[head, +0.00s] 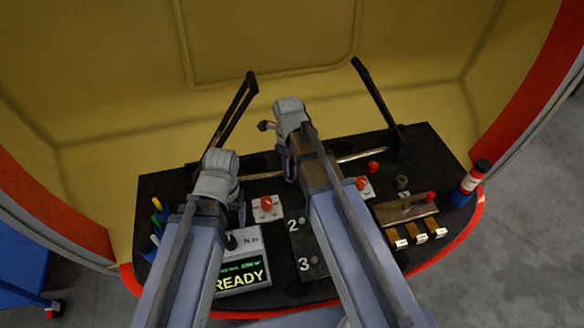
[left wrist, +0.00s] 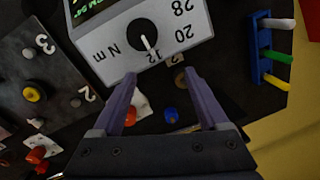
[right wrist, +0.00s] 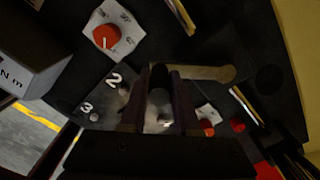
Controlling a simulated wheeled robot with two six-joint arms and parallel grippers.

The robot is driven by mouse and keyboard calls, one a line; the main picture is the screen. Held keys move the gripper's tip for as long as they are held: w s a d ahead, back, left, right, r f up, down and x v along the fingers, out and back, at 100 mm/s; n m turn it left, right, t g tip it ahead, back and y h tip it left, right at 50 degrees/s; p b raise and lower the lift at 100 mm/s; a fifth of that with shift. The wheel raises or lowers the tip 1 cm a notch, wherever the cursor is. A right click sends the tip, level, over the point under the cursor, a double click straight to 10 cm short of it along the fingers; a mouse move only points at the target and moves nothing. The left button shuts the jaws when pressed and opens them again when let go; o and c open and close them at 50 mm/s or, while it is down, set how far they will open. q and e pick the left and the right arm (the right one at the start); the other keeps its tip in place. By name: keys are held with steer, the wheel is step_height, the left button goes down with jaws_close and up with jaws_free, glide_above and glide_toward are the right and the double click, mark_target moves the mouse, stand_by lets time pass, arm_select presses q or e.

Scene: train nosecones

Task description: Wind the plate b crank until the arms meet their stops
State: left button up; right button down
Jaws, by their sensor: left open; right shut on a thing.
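My right gripper (head: 288,170) is shut on the grey crank handle (right wrist: 159,102) in the right wrist view. A brass crank arm (right wrist: 205,73) runs right from the handle. My own arm hides most of the crank in the head view. Two black arms, left (head: 238,108) and right (head: 375,92), rise tilted from the back of the console. I cannot tell whether they touch stops. My left gripper (left wrist: 160,82) is open and empty above the console, beside the dial box (left wrist: 140,35). No plate b label is readable.
The black console (head: 165,185) carries a READY screen (head: 240,280), a plate numbered 2 and 3 (head: 296,245), red knobs (head: 267,203), and a brass plate (head: 405,208) with tabs. Yellow walls curve behind.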

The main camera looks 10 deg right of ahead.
steer(key=shift+w+a, duration=0.4)
steer(key=shift+w, duration=0.1)
steer(key=c, duration=1.4)
jaws_free()
steer(key=shift+s+d, duration=0.1)
steer(key=shift+s, duration=0.05)
steer(key=o, duration=0.8)
steer(key=shift+d, duration=0.1)
steer(key=shift+c, duration=0.2)
steer(key=shift+r, duration=0.1)
step_height(320, 180, up, 8)
steer(key=p, duration=0.8)
steer(key=shift+f, duration=0.2)
